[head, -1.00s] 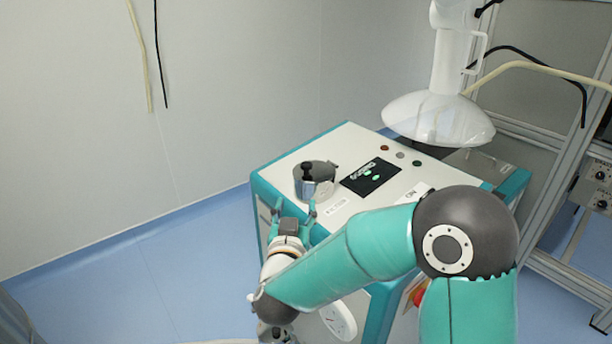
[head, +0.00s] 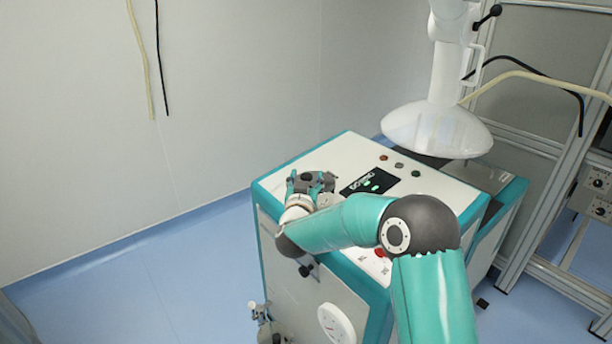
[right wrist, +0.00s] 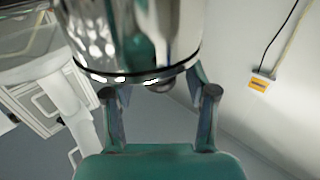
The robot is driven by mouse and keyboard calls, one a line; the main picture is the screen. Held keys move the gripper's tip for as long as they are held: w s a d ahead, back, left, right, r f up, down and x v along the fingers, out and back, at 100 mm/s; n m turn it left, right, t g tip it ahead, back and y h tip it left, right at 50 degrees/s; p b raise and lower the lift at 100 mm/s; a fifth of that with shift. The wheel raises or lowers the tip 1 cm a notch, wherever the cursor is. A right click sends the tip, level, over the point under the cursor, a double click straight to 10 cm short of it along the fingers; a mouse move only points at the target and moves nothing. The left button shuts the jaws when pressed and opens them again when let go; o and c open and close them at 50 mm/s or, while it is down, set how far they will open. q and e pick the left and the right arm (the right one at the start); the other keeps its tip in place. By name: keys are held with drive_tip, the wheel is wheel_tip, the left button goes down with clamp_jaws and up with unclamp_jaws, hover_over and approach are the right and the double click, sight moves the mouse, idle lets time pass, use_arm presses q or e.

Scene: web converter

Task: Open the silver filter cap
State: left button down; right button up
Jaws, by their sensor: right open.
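The silver filter cap shows in the right wrist view as a shiny round cylinder (right wrist: 130,35) with a dark rim. In the head view the grey cap (head: 326,178) is on the machine's top, left of the display, largely hidden by my right gripper. My right gripper (head: 311,184) is at the cap. In the right wrist view its fingers (right wrist: 160,94) are spread apart, one toward each side of the cap's lower rim. I cannot tell whether they touch it. Whether the cap is loose cannot be told. My left gripper is not in view.
The white and teal machine (head: 350,153) has a dark display (head: 371,183) and small buttons right of the cap. A white extraction hood (head: 437,129) hangs over its back right. A metal frame (head: 560,150) stands at the right. Blue floor (head: 150,280) is free at the left.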

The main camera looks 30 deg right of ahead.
drive_tip(key=shift+w+d, duration=0.25)
drive_tip(key=shift+w, duration=0.05)
drive_tip(key=shift+c, duration=0.3)
clamp_jaws()
drive_tip(key=shift+a, duration=0.1)
